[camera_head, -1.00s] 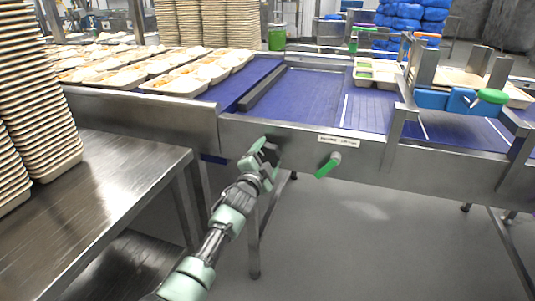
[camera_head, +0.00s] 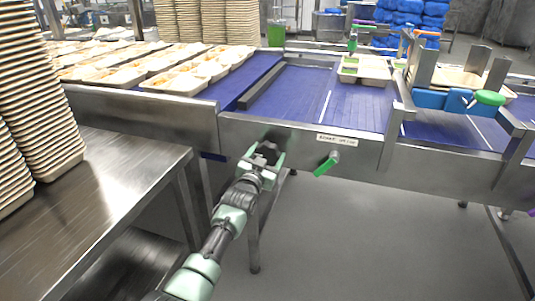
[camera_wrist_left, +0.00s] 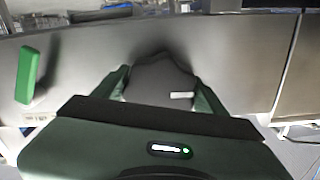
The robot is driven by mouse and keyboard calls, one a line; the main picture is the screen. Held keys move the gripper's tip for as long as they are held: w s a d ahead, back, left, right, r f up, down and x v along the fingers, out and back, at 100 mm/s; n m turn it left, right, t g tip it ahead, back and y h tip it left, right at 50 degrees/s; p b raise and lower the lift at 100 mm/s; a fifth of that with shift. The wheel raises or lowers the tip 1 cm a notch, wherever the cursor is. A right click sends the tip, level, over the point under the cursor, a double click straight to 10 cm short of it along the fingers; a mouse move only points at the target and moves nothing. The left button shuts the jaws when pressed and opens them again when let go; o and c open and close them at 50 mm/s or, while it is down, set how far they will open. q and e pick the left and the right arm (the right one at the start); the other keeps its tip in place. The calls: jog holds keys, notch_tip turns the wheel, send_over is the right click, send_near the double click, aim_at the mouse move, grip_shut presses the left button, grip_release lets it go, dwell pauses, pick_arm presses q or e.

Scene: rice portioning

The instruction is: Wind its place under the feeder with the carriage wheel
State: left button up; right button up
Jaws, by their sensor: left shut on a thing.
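My left gripper (camera_head: 264,156) is at the front side panel of the conveyor, shut on a dark lobed wheel. In the left wrist view this wheel (camera_wrist_left: 160,80) sits between the two green fingers, close to the metal panel. A pale compartmented tray (camera_head: 372,70) with green in part of it lies on the blue belt (camera_head: 350,107). To its right stands a metal frame (camera_head: 455,72) with blue blocks and a green knob (camera_head: 490,97); I cannot tell whether this is the feeder. My right gripper is not in view.
A green crank handle (camera_head: 326,164) sticks out of the panel right of my gripper; it also shows in the left wrist view (camera_wrist_left: 28,75). Filled trays (camera_head: 178,82) stand at the back left. A steel table (camera_head: 110,200) with tray stacks (camera_head: 40,110) is at left.

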pick_arm(q)
jog(key=shift+f+n, duration=0.15)
jog(key=shift+n, duration=0.15)
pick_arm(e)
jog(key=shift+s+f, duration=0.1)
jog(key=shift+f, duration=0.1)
pick_arm(q)
jog(key=o, duration=1.4)
jog(key=shift+s, duration=0.1)
jog(key=shift+s+a, duration=0.1)
jog(key=shift+s, duration=0.1)
jog(key=p+v, duration=0.2)
jog(key=v, duration=0.5)
jog(key=shift+s+p, duration=0.1)
jog(key=shift+p, duration=0.25)
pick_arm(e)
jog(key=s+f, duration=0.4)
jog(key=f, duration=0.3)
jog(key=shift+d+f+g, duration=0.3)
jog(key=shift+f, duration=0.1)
